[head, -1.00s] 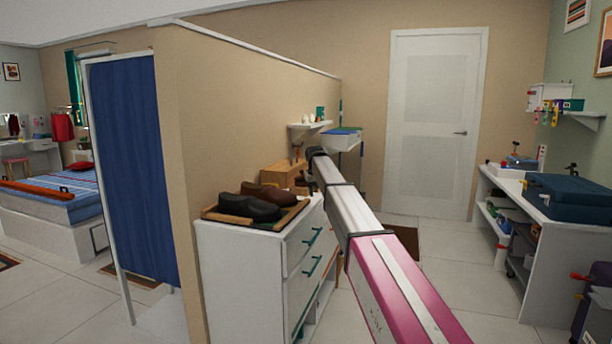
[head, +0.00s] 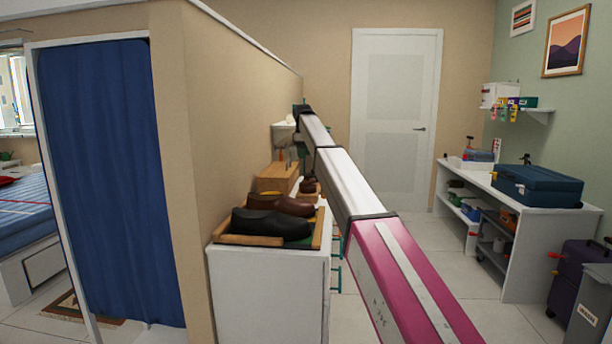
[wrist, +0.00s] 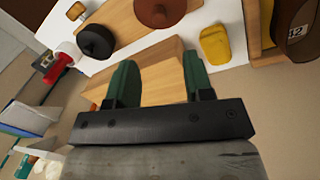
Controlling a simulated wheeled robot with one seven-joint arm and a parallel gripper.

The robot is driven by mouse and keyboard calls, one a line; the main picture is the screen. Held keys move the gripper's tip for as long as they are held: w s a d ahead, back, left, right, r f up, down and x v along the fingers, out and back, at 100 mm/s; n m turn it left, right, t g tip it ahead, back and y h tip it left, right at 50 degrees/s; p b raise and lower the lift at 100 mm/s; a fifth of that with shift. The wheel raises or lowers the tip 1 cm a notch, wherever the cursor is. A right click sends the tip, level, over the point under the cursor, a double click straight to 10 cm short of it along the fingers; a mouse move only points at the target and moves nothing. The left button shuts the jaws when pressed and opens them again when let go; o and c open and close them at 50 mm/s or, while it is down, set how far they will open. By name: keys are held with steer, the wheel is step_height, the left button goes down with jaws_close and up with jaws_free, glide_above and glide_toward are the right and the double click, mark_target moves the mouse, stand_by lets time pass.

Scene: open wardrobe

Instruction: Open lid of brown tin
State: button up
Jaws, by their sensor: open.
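A round reddish-brown tin (wrist: 160,10) shows at the top edge of the wrist view, partly cut off, on a wooden board (wrist: 125,22). A black round tin (wrist: 96,42) sits to its left. My gripper (wrist: 161,75) is open and empty; its two green fingers are apart, with a wooden box (wrist: 155,78) seen between and beyond them. The brown tin lies past the fingertips, not touched. In the head view my arm reaches toward the wooden box (head: 278,177) on the white cabinet; the jaws and the tin cannot be made out there.
A yellow item (wrist: 215,45) and a red-handled item (wrist: 65,60) lie near the tins. Dark shoes (head: 270,222) rest in a tray at the cabinet's near end. The partition wall (head: 225,110) stands close along the left. Open floor lies between the cabinet and the workbench (head: 515,215).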

steer(key=f, duration=0.7)
steer(key=w+f, duration=0.1)
steer(key=f, duration=0.2)
steer(key=shift+w+d+f, duration=0.1)
steer(key=shift+d+f, duration=0.25)
steer(key=shift+f, duration=0.05)
jaws_close()
